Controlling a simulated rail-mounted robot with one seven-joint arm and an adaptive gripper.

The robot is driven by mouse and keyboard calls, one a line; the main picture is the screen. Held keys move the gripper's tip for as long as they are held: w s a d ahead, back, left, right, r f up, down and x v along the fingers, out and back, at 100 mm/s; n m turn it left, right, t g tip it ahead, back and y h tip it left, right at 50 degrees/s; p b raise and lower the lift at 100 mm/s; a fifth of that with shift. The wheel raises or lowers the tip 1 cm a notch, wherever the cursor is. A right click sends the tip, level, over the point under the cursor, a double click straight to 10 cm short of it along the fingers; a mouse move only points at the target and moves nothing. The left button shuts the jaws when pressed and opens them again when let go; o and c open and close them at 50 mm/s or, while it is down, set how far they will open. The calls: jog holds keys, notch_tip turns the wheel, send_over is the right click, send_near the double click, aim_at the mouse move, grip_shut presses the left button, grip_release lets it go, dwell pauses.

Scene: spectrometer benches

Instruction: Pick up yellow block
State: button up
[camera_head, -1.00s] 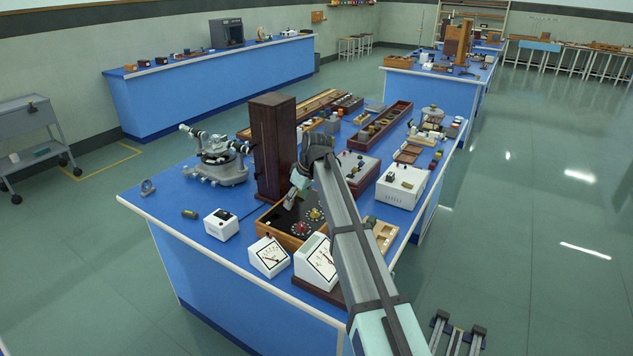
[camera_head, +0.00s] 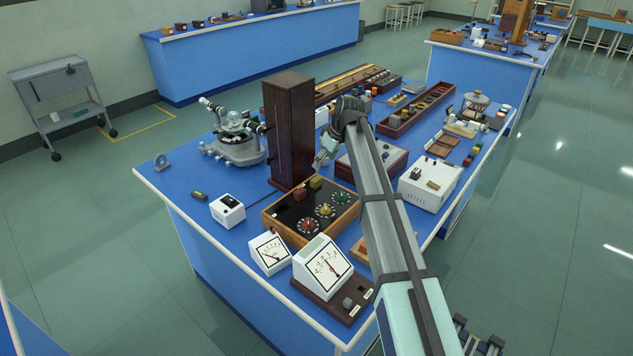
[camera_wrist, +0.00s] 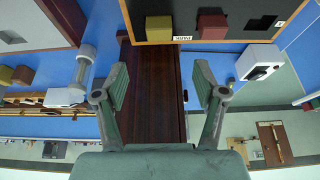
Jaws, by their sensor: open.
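A small yellow block (camera_head: 316,182) sits on the black top of a wood-framed dial box (camera_head: 347,214), near its far edge. A red block (camera_head: 299,193) is to its left. In the wrist view the yellow block (camera_wrist: 159,28) is at the top, beyond my fingertips, with the red block (camera_wrist: 211,26) to its right. My gripper (camera_head: 322,158) hangs just behind and above the box's far edge. In the wrist view my gripper (camera_wrist: 161,66) has its two fingers wide apart, with nothing held between them.
A tall dark wooden column (camera_head: 290,130) stands close to my gripper and fills the wrist view between the fingers. White meters (camera_head: 322,266) stand in front of the box. A grey instrument (camera_head: 236,140) is left, a dark red-sided box (camera_head: 371,163) right.

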aim_at(316, 179)
jog(key=p+x, duration=0.3)
jog(key=x, duration=0.7)
jog(key=shift+w+f, duration=0.1)
jog(key=shift+f, duration=0.2)
jog(key=c, duration=1.2)
